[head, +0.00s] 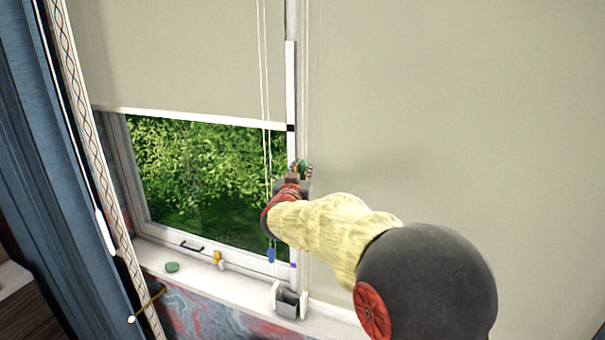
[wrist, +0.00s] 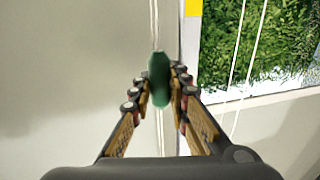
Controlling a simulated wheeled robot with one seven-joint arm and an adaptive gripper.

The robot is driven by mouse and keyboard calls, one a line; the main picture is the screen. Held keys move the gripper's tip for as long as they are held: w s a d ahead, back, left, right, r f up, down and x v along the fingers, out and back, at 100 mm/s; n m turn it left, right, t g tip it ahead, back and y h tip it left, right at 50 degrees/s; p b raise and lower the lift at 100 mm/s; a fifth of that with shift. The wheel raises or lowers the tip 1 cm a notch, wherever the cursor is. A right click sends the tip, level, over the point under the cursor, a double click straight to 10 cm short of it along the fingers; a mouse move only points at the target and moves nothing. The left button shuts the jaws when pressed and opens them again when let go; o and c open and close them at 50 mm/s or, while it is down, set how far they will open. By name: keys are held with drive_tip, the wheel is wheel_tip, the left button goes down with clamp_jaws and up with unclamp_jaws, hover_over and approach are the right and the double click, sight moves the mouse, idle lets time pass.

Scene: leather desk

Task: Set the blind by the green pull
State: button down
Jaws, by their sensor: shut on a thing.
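The green pull (wrist: 158,78) hangs on a pale cord and sits between the fingertips of my gripper (wrist: 159,92) in the wrist view. The fingers are shut on it. In the head view the green pull (head: 304,166) shows just past my gripper (head: 300,172), in front of the white window post. The left blind (head: 180,60) is partly lowered, with its white bottom bar across the upper window. The right blind (head: 450,110) covers its window down past where my arm crosses it.
A blue pull (head: 271,254) hangs on the left blind's cords. The white sill (head: 240,280) holds a green stone-like object (head: 172,267), a yellow-topped item (head: 217,257) and a small grey box (head: 289,301). A blue curtain (head: 75,160) stands at left.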

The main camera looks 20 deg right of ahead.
drive_tip(key=shift+r, duration=0.45)
drive_tip(key=c, duration=2.1)
unclamp_jaws()
drive_tip(key=o, duration=0.4)
drive_tip(key=shift+f, duration=0.15)
drive_tip(key=v, duration=1.2)
